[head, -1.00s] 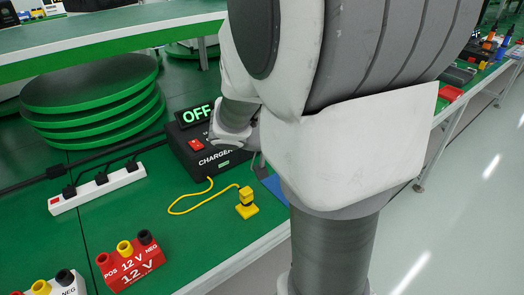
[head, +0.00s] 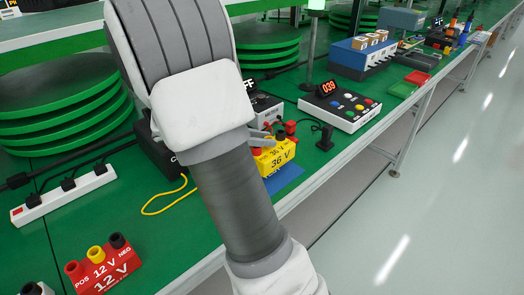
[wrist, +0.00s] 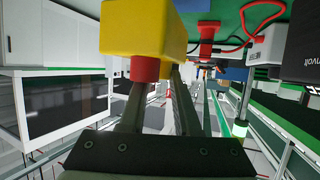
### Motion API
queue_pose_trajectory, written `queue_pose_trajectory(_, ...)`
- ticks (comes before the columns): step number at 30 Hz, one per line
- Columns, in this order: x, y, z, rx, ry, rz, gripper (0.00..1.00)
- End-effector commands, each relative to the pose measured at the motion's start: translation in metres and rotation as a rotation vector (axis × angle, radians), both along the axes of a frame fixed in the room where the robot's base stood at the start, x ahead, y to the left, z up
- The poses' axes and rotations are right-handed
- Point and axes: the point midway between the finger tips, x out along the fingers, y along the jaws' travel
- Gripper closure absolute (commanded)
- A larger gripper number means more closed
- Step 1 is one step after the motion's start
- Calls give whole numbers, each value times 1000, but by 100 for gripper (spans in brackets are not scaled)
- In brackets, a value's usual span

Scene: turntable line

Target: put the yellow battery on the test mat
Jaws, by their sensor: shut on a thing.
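The yellow battery (head: 277,159), marked 36 V with a red terminal on top, is in my gripper (head: 262,137) in the head view, partly hidden by my arm. It looks upright, over or at the near-left part of the blue test mat (head: 291,178); I cannot tell whether it touches the mat. In the wrist view the battery (wrist: 145,22) fills the upper middle, with its red terminal at the fingers. My gripper (wrist: 158,85) is shut on the battery there.
A tester with a 039 display (head: 345,106) stands right of the mat. A red 12 V battery (head: 104,269) and a power strip (head: 65,193) are at left. The dark charger is mostly behind my arm. A yellow cable (head: 163,208) lies on the green table.

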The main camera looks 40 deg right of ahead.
Motion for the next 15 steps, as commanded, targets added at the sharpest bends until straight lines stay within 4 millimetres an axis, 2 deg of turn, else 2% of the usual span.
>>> queue_pose_trajectory(7,0,0,-34,-1,4,0,100)
queue_pose_trajectory(15,-1,0,-35,-2,1,0,100)
